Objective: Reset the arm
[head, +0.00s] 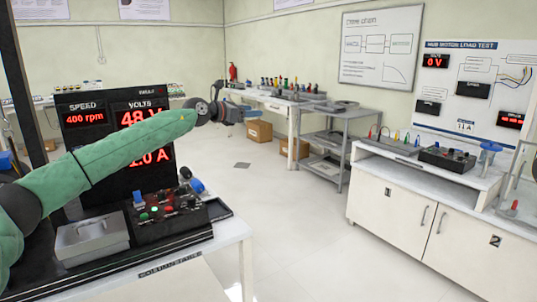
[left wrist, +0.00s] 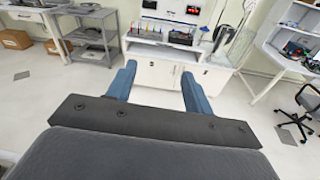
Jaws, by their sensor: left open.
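My left arm, in a green sleeve, reaches in from the left in the head view. Its left gripper (head: 254,114) is held out in the air beyond the control table, over the open floor. In the left wrist view the two blue fingers of the gripper (left wrist: 159,86) stand wide apart. My right gripper is in neither view.
A table (head: 232,229) at the lower left carries a control box (head: 165,213), a grey tray (head: 92,240) and a display panel (head: 84,105). A white cabinet (head: 390,205) stands at right, a grey shelf cart (head: 330,140) behind.

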